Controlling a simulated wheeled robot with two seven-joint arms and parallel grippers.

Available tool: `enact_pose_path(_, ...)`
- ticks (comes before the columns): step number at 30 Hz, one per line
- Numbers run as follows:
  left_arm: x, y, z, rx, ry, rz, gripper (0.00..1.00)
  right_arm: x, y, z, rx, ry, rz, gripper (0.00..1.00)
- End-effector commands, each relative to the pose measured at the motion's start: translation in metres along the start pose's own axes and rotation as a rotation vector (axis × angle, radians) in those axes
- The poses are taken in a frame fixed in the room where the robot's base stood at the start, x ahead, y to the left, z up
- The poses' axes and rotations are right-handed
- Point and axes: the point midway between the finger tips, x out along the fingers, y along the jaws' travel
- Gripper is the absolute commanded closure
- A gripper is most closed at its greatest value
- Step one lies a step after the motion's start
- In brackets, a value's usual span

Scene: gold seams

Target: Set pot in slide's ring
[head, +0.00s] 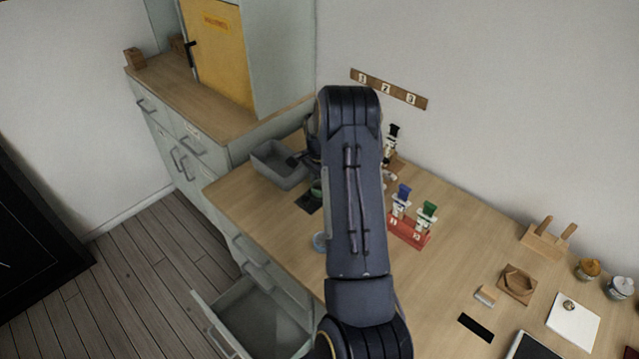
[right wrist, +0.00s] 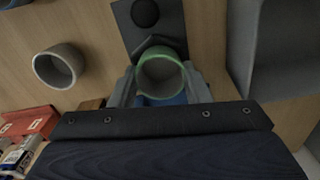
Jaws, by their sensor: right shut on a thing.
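A small round pot with a green rim (right wrist: 160,56) sits between the two fingers of my right gripper (right wrist: 162,88), which is shut on it. Something blue (right wrist: 165,100) shows just below the pot, partly hidden. A black plate (right wrist: 150,32) with a round dark spot lies on the table right beyond the pot. In the head view, the plate (head: 307,203) and a bit of green (head: 316,187) show left of my right arm, which hides most of the gripper. I cannot tell whether the pot touches the plate. My left gripper is not in view.
A grey cup (right wrist: 58,66) stands left of the pot in the wrist view. A grey bin (head: 277,168) stands close behind the plate. A red rack (head: 408,232) with blue- and green-topped tools stands right of my arm. An open drawer (head: 225,335) juts out in front.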

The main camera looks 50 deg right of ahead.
Motion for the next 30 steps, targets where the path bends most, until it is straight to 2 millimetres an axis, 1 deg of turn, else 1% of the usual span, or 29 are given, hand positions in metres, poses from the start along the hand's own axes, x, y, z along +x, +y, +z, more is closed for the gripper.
enact_pose_path(22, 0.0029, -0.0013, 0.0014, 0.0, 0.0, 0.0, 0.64, 0.0012, -0.0003, 0.0002, 0.0, 0.0, 0.0, 0.78)
enact_pose_path(30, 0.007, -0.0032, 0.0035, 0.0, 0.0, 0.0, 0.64, 0.0056, -0.0001, 0.0001, 0.0, 0.0, 0.0, 0.78)
